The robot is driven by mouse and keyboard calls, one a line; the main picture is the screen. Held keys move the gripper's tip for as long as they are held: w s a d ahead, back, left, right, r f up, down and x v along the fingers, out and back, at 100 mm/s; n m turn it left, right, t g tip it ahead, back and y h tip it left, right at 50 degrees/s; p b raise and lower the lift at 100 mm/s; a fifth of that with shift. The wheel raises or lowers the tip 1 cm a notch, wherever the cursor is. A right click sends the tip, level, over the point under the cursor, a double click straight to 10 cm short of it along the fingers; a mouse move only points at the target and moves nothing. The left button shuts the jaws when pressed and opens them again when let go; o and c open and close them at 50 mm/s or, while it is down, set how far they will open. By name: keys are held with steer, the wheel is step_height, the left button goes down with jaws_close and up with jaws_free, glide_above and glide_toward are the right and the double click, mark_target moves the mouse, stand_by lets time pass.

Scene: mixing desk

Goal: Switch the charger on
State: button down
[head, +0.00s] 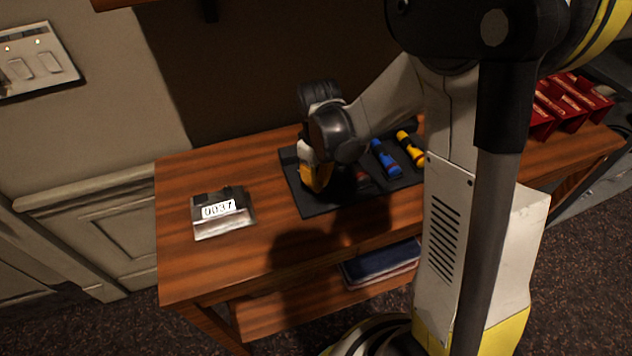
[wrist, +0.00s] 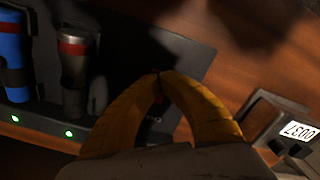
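The charger is a black tray (head: 310,205) on the wooden desk, also in the wrist view (wrist: 130,45). It holds a blue flashlight (head: 385,157) and a yellow one (head: 411,149). The wrist view shows the blue flashlight (wrist: 13,50) and a grey one with a red band (wrist: 76,75). Two green lights (wrist: 69,133) glow along the charger's edge. My gripper (wrist: 157,75) is over the charger's left end, its yellow fingertips together. My gripper (head: 315,185) and arm hide part of the charger.
A metal box labelled 0037 (head: 222,213) sits on the desk, left of the charger. Red items (head: 565,105) stand at the desk's right end. A wall plate with switches (head: 38,62) is at upper left. Bare desk (head: 190,275) lies in front.

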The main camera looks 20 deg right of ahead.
steer(key=shift+r+p, duration=1.95)
steer(key=shift+r, duration=1.05)
steer(key=shift+r, duration=0.2)
steer(key=s+r+m+t, duration=0.6)
steer(key=s+r, duration=0.6)
steer(key=r, duration=0.3)
steer(key=shift+s+r+t, duration=0.15)
steer(key=shift+s+t, duration=0.2)
steer(key=shift+t, duration=0.15)
